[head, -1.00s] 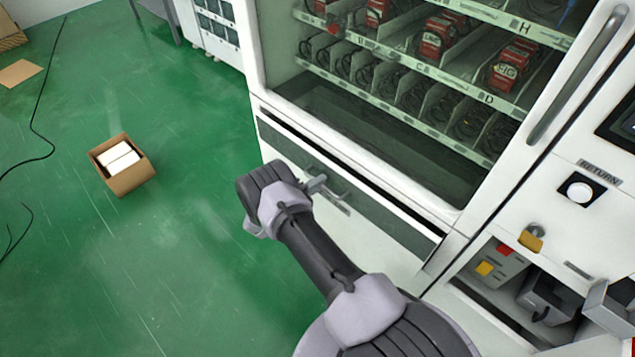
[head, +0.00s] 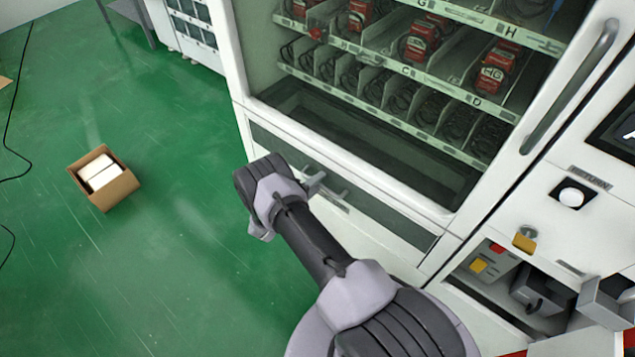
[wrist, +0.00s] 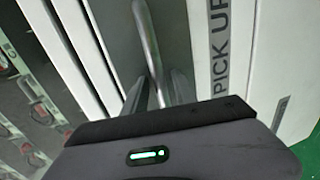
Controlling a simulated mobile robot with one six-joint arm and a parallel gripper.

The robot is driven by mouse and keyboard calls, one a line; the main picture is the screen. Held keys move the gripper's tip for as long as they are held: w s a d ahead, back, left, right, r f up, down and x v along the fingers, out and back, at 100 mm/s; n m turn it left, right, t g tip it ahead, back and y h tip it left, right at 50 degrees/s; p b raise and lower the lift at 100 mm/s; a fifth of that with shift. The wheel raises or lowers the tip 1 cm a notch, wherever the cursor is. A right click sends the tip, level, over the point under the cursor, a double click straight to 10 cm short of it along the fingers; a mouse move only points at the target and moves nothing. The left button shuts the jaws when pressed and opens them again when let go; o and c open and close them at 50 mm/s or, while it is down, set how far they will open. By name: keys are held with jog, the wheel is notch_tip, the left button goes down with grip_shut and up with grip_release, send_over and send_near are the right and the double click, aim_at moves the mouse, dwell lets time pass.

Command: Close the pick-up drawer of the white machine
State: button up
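The pick-up drawer (head: 390,221) is a long dark-grey panel low on the front of the white machine (head: 240,60). No dark gap shows along its top edge in the head view; it looks flush or nearly so. Its metal handle (head: 335,196) sticks out near the middle. My gripper (head: 316,183) is at the handle. In the wrist view the handle bar (wrist: 147,40) runs down between the fingers of my gripper (wrist: 159,90). Whether the fingers press on the bar cannot be told. The "PICK UP" label (wrist: 218,50) is right of the handle there.
Red packs (head: 424,38) and black coils sit behind glass above the drawer. An open compartment (head: 515,290) with a grey flap is at lower right. A cardboard box (head: 104,180) with white contents stands on the open green floor at left.

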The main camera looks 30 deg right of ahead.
jog(key=p+v, duration=0.4)
jog(key=v, duration=1.3)
jog(key=shift+a, duration=0.2)
jog(key=s+r+m+g+y, duration=0.3)
jog(key=r+y, duration=0.1)
jog(key=r, duration=1.1)
jog(key=s+r+m+g+y, duration=0.3)
jog(key=s+r+g, duration=0.1)
jog(key=r, duration=1.1)
jog(key=s+a+r+m+t+y, duration=0.1)
jog(key=s+a+r+t+y, duration=0.2)
jog(key=s+r, duration=0.4)
jog(key=s+a+r+m+t+y, duration=0.1)
jog(key=s+a+r+t+y, duration=0.3)
jog(key=s, duration=0.5)
notch_tip(320, 180, up, 4)
jog(key=y, duration=0.2)
jog(key=shift+a+y, duration=0.3)
jog(key=shift+a, duration=0.1)
